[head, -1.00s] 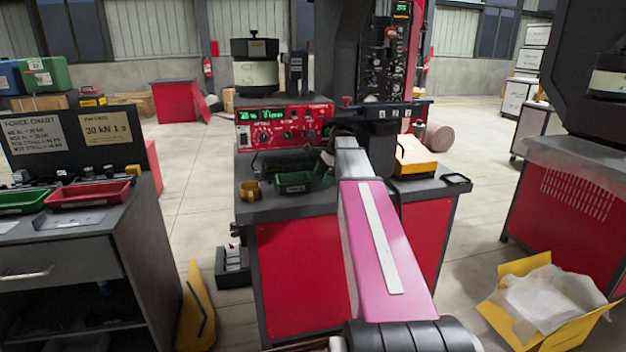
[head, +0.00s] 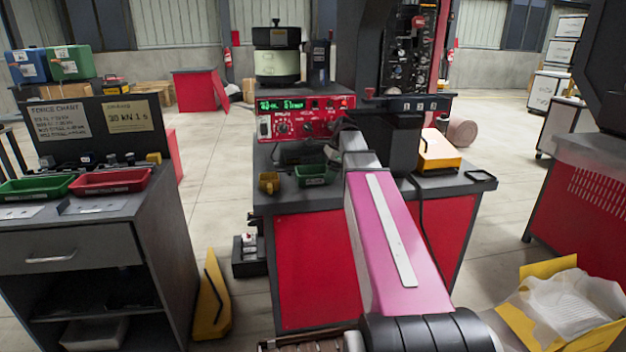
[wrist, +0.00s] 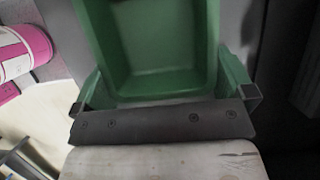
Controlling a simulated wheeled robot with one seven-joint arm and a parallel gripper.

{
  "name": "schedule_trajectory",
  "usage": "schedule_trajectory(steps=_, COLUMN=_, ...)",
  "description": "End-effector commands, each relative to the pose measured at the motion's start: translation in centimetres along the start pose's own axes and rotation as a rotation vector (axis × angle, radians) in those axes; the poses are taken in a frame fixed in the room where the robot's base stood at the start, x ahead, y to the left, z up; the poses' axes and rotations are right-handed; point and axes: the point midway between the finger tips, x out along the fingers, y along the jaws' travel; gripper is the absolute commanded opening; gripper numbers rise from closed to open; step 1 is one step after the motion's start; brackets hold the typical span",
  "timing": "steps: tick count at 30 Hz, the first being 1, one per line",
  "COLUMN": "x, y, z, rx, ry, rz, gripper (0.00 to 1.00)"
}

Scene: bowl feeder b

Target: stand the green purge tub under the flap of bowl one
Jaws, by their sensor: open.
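A small green tub (head: 315,174) stands on the dark-topped bench (head: 400,215) in the head view, beside a small yellow cup. In the wrist view a green tub (wrist: 160,45) is large and close, its open inside facing the camera. My gripper (wrist: 164,100) is open, with a finger near each side of this tub; I cannot tell whether they touch it. In the head view the gripper is not clearly seen beyond my pink arm.
The yellow cup (head: 269,183) is left of the tub. A yellow-orange box (head: 438,150) lies on the bench's right part. A left cabinet holds a green tray (head: 35,188) and red tray (head: 110,181). A yellow floor stand (head: 212,300) is between cabinet and bench.

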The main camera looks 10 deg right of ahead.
Motion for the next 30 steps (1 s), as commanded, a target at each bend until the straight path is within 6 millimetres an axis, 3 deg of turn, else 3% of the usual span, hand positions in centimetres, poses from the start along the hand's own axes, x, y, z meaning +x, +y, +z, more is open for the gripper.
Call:
schedule_trajectory(steps=7, x=0.7, y=0.0, z=1.6, rx=0.0, ry=0.0, rz=-0.001, gripper=1.0)
schedule_trajectory(steps=14, x=2.0, y=0.0, z=4.9, rx=-0.002, ry=0.0, rz=0.001, gripper=1.0)
schedule_trajectory(steps=18, x=3.1, y=0.0, z=4.8, rx=0.001, ry=0.0, rz=-0.001, gripper=1.0)
schedule_trajectory(steps=30, x=3.2, y=0.0, z=4.7, rx=0.001, ry=0.0, rz=-0.001, gripper=1.0)
